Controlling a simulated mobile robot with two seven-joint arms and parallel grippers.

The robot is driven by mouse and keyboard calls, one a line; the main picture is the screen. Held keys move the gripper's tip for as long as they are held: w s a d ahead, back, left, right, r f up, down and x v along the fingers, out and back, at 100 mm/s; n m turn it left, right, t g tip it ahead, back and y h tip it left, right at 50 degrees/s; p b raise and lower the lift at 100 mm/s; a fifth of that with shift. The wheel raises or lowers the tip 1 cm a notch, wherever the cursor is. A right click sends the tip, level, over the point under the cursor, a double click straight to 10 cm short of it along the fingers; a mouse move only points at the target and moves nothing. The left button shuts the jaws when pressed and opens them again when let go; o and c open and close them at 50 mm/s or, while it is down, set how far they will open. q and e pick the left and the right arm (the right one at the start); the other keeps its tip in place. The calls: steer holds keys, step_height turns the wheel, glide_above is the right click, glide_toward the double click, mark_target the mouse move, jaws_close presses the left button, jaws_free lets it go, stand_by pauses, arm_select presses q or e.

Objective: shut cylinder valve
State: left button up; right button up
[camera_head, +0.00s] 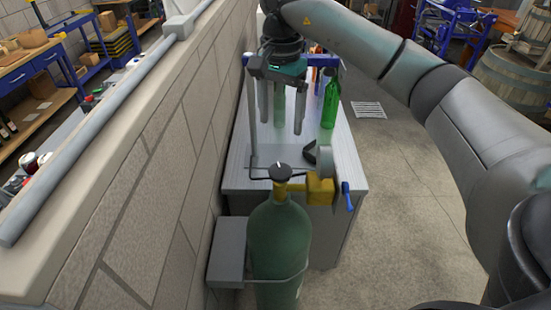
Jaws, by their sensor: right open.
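A green gas cylinder (279,240) stands upright in the middle, in front of a grey bench. On its top is a yellow valve neck (281,190) with a small black handwheel (281,171). A yellow regulator block (320,191) with a round gauge and a blue handle (347,197) sits at its right. My right gripper (282,128) points down above the bench, higher in the picture than the handwheel and apart from it. Its fingers are spread, with nothing seen between them. My left gripper is not in view.
A green bottle (330,102) and other bottles stand on the grey bench (238,170), close to my right gripper. A block wall (170,150) runs along the left. Open floor lies to the right of the bench.

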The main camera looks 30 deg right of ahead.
glide_above(280, 169)
steer(key=f, duration=0.5)
steer(key=shift+s+f+p, duration=0.2)
steer(key=shift+s+p, duration=0.05)
steer(key=shift+p, duration=0.1)
step_height(280, 169, down, 7)
steer(key=shift+w+f+p, duration=0.1)
steer(key=shift+w+p, duration=0.05)
steer(key=shift+p, duration=0.3)
steer(key=shift+f, duration=0.55)
steer(key=shift+c, duration=0.5)
steer(key=c, duration=1)
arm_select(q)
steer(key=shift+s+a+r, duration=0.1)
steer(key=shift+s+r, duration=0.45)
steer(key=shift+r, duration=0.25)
arm_select(e)
steer(key=shift+o, duration=0.2)
